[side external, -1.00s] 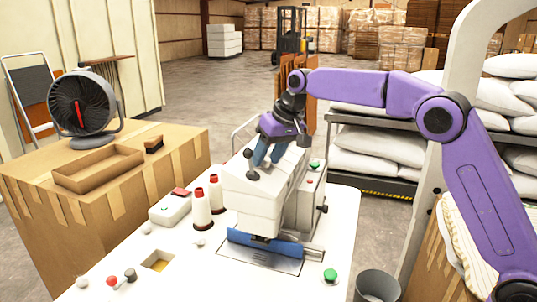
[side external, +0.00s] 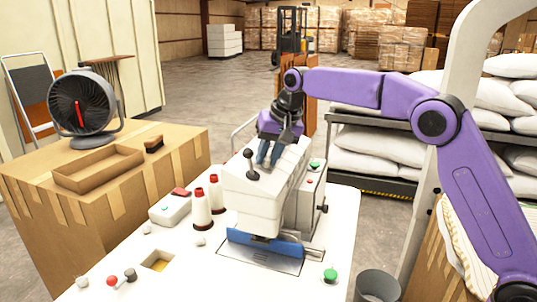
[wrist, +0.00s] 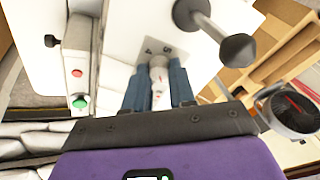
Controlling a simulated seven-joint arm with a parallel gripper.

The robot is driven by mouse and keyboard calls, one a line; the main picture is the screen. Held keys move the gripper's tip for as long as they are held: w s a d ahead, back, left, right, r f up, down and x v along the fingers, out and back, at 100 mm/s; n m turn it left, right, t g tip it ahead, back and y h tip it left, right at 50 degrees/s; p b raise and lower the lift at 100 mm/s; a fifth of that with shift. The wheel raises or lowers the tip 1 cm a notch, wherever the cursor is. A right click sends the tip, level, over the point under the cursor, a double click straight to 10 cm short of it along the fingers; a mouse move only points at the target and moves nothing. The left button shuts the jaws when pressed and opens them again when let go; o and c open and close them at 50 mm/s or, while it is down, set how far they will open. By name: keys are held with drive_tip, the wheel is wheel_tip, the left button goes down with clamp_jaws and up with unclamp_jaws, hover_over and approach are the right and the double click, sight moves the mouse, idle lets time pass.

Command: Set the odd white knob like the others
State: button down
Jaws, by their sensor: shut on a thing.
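My gripper (side external: 269,159) is at the top of the white sewing machine (side external: 247,187), pointing down at it. In the wrist view its two blue fingers (wrist: 160,70) are shut on a white knob (wrist: 159,82) with red marks on it. The knob sits between the fingers beside a small grey plate (wrist: 165,48) with printed digits, seemingly a 4 and a 5. The knob's exact setting is too small to read. In the side external view the fingers hide the knob, and I cannot make out other white dial knobs on the machine.
A dark-knobbed lever (side external: 252,165) stands close to my fingers; it looms at upper right in the wrist view (wrist: 238,49). A control box with a green button (side external: 314,164) is at the machine's right. Thread cones (side external: 201,208) stand left.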

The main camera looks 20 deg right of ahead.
drive_tip(key=m, duration=0.5)
drive_tip(key=shift+w+r+m, duration=0.1)
drive_tip(key=shift+m, duration=0.2)
drive_tip(key=m, duration=0.4)
drive_tip(key=shift+m+g+h, duration=0.3)
drive_tip(key=shift+g, duration=0.1)
drive_tip(key=m, duration=0.4)
drive_tip(key=shift+d+m+g, duration=0.1)
drive_tip(key=shift+m+g, duration=0.3)
drive_tip(key=shift+m, duration=2)
drive_tip(key=c, duration=0.9)
unclamp_jaws()
drive_tip(key=shift+c, duration=0.2)
